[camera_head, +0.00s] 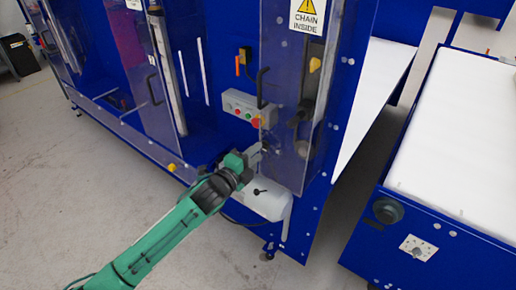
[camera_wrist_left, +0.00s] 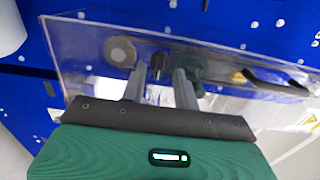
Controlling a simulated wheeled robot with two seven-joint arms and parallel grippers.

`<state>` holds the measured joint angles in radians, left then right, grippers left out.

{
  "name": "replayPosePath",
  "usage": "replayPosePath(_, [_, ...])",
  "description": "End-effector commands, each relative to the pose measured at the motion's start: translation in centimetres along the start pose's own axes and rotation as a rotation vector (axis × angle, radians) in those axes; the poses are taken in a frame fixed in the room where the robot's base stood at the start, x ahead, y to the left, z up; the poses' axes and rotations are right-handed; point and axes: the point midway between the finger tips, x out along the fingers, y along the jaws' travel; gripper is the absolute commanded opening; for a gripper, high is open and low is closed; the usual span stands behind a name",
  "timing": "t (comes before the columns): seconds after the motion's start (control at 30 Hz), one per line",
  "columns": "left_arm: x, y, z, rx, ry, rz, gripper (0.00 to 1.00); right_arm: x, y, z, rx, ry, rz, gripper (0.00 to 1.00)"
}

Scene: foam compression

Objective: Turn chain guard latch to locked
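The chain guard (camera_head: 290,166) is a clear panel on the blue machine, below a "CHAIN INSIDE" warning sign (camera_head: 308,14). It also shows in the left wrist view (camera_wrist_left: 85,60). A small dark knob that looks like the latch (camera_wrist_left: 158,66) shows there, just beyond and between my fingertips. My left gripper (camera_head: 258,150) is at the lower left edge of the guard. In the left wrist view, its two grey fingers (camera_wrist_left: 158,80) are apart with nothing clearly gripped. Whether they touch the knob I cannot tell. The latch is mostly hidden by the gripper in the head view. My right gripper is not in view.
A grey control box (camera_head: 240,106) with coloured buttons sits just above the gripper. A black handle (camera_head: 262,88) is on the guard. A white-topped conveyor (camera_head: 460,140) stands at right. Open floor (camera_head: 60,190) lies at left.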

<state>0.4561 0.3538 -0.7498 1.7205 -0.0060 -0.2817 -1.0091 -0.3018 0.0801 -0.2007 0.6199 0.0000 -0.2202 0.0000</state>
Motion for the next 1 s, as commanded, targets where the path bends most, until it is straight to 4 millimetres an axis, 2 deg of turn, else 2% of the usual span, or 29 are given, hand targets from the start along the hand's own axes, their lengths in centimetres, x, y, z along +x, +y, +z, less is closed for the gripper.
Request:
replayPosePath(0.2, [1.6,0.0,0.0,-0.001,0.000,0.000,0.31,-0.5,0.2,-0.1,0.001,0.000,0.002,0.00])
replayPosePath(0.5, [1.8,0.1,0.0,0.000,0.000,0.000,0.31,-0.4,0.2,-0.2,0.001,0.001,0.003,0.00])
replayPosePath(0.53, [1.8,0.1,0.0,-0.001,0.000,0.000,0.29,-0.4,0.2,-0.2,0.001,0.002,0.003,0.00])
replayPosePath(0.67, [1.8,0.1,0.0,-0.001,0.000,0.000,0.03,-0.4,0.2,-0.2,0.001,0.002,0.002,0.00])
replayPosePath(0.7, [1.8,0.1,0.0,-0.001,0.000,0.000,0.00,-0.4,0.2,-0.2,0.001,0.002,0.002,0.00])
replayPosePath(1.0, [1.8,0.1,0.0,-0.017,0.000,0.001,0.00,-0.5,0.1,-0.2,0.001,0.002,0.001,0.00])
